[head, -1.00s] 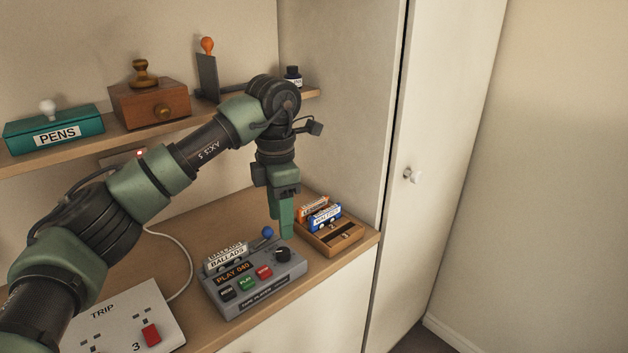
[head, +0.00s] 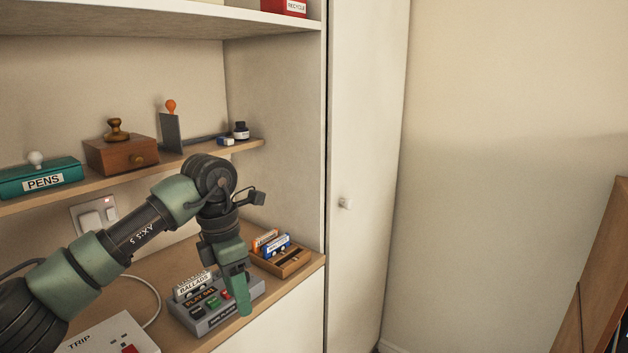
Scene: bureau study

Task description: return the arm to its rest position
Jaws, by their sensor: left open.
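My left arm comes in from the lower left of the head view. Its gripper (head: 240,296) points down in front of the right part of the grey tape player (head: 196,323) and hides that part. The gripper is open, and I see nothing held in it. A cassette labelled BALLADS (head: 192,285) stands at the back of the player. The player's display reads PLAY and a number. My right gripper is not in view.
A wooden cassette tray (head: 292,266) stands right of the gripper. A TRIP box (head: 105,338) lies at the lower left. The shelf (head: 60,201) above holds a PENS box (head: 40,180), a wooden box (head: 124,156) and an ink bottle (head: 241,131). A white cabinet door (head: 365,170) stands right.

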